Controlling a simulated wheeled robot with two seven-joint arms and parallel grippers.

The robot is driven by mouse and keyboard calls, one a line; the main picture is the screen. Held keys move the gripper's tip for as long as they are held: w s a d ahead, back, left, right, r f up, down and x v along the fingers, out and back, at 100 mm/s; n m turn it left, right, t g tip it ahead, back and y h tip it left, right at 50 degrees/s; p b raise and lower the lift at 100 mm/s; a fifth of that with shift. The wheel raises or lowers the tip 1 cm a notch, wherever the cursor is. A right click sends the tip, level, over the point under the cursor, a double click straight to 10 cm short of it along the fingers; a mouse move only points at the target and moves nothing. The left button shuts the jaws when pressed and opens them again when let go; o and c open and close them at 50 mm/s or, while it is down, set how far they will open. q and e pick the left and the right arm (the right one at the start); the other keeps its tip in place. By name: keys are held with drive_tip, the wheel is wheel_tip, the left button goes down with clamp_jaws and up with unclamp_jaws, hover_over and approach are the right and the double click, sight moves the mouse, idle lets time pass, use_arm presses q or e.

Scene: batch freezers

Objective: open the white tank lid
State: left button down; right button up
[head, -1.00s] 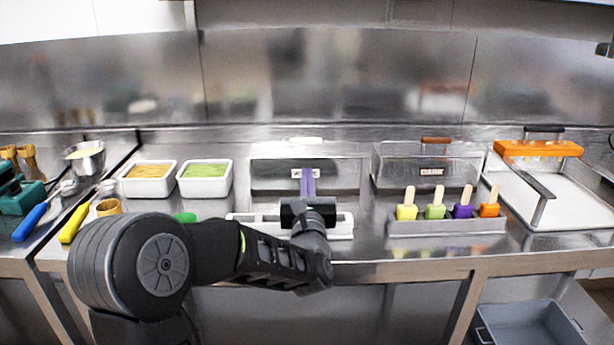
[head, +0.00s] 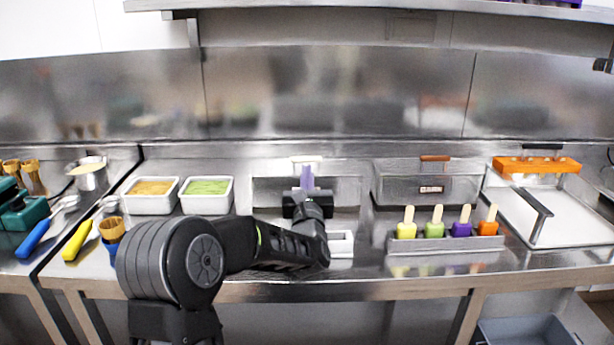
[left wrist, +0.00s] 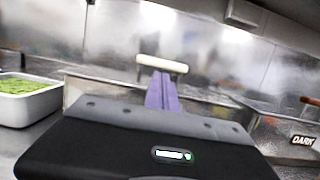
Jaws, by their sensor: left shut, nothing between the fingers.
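The white-handled tank (head: 268,190) stands at the back middle of the counter, a steel box partly hidden behind my arm. Its white lid handle (left wrist: 162,64) shows in the left wrist view just beyond my fingertips, and it is small in the head view (head: 310,160). The lid looks closed, though its edge is hard to make out. My left gripper (head: 307,170) points at the tank with its purple fingers together and empty. In the left wrist view the fingers (left wrist: 162,80) overlap the handle's lower middle; I cannot tell whether they touch it. My right gripper is not in view.
A second tank with a brown handle (head: 435,158) stands to the right, behind a popsicle stand (head: 445,244). White tubs of yellow (head: 150,203) and green (head: 206,204) filling stand to the left. A white tray (head: 341,243) lies partly behind my arm.

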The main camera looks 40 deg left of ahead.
use_arm(q)
drive_tip(key=shift+r, duration=0.1)
drive_tip(key=shift+r, duration=0.25)
